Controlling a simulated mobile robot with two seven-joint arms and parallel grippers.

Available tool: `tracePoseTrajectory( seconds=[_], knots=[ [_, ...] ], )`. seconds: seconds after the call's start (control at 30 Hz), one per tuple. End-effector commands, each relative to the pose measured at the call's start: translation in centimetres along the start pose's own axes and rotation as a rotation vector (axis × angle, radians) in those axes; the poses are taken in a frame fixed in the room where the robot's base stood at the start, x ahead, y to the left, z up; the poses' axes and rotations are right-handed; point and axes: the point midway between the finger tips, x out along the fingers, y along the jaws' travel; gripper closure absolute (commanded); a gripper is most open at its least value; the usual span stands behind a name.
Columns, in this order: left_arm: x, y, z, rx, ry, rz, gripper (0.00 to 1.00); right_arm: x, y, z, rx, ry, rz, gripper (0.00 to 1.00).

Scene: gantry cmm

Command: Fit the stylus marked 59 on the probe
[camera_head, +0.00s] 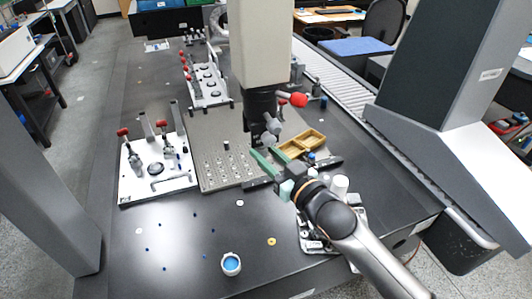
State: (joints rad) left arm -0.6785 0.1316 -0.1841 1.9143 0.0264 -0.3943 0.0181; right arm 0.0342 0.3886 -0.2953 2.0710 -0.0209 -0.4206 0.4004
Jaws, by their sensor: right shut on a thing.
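The probe (270,127) hangs under the black head at the foot of the white gantry column, over the grey plate's right part. My right gripper (264,157) comes in from the lower right, with its green fingers just below the probe. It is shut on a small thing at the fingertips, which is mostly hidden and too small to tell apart. No marking 59 can be read, so I cannot tell which stylus it is or whether it touches the probe. My left gripper is not in view.
A grey plate with holes (215,136) lies under the column. A wooden tray (312,139) stands right of the fingers. A white fixture plate with red-handled clamps (135,179) is at left. A blue-filled cup (231,264) stands in front. The dark table's front left is mostly clear.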

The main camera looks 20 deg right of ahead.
Motion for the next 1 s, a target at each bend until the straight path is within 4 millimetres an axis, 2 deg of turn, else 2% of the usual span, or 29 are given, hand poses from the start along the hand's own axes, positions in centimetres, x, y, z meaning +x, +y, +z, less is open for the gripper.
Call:
tracePoseTrajectory(
  seconds=[0.97,1.0],
  knots=[
    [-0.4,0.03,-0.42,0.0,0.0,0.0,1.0,0.0,-0.01,-0.32,0.001,-0.003,0.0,1.0],
    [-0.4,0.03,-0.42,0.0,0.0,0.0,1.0,0.0,-0.01,-0.31,0.001,-0.003,0.0,0.63]
  ],
)
